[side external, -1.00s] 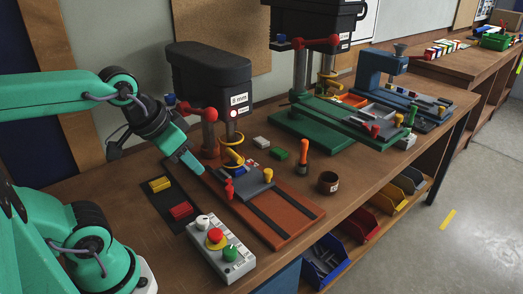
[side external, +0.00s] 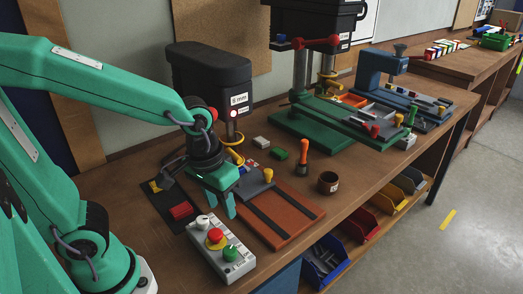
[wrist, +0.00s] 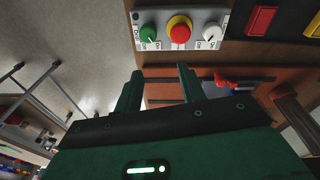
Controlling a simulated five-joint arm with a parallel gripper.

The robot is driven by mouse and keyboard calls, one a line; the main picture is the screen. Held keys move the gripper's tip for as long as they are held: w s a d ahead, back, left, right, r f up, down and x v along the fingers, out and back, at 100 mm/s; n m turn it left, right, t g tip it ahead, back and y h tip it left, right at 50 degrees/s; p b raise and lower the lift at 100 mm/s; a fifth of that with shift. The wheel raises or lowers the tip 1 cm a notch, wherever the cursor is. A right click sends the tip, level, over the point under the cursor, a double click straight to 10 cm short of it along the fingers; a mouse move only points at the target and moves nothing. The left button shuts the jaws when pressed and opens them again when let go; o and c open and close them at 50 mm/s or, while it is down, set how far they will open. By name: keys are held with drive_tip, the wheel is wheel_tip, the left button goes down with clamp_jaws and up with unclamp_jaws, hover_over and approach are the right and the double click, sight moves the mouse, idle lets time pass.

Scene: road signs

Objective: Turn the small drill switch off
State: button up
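A grey control box (side external: 221,248) stands at the front of the bench and also shows in the wrist view (wrist: 164,14). It carries a white knob (side external: 203,221), a red button on a yellow collar (side external: 215,237) and a green knob (side external: 230,253). In the wrist view the green knob (wrist: 149,35) is at left, the red button (wrist: 180,33) in the middle and the white knob (wrist: 211,33) at right. The small labels are hard to read. The black-headed drill (side external: 210,75) behind has a lit lamp. My gripper (side external: 222,203) is open and empty, pointing down just behind the box.
A red-brown drill base (side external: 285,210) lies beside my gripper, partly hidden by it. A dark strip with a red block (side external: 181,211) is left of the box. An orange-handled tool (side external: 303,158) and a dark cup (side external: 328,182) stand to the right. Bare bench lies right of the base.

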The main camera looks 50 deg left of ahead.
sight(230, 250)
drive_tip(key=shift+n+g, duration=0.4)
drive_tip(key=shift+g, duration=0.4)
drive_tip(key=shift+s+d+f, duration=0.1)
drive_tip(key=shift+d+f, duration=0.55)
drive_tip(key=shift+f, duration=0.25)
drive_tip(key=shift+s+d+f, duration=0.1)
drive_tip(key=shift+d+f, duration=0.55)
drive_tip(key=shift+f, duration=0.25)
drive_tip(key=shift+f, duration=0.1)
drive_tip(key=shift+f, duration=3.8)
drive_tip(key=shift+c, duration=0.4)
drive_tip(key=c, duration=0.6)
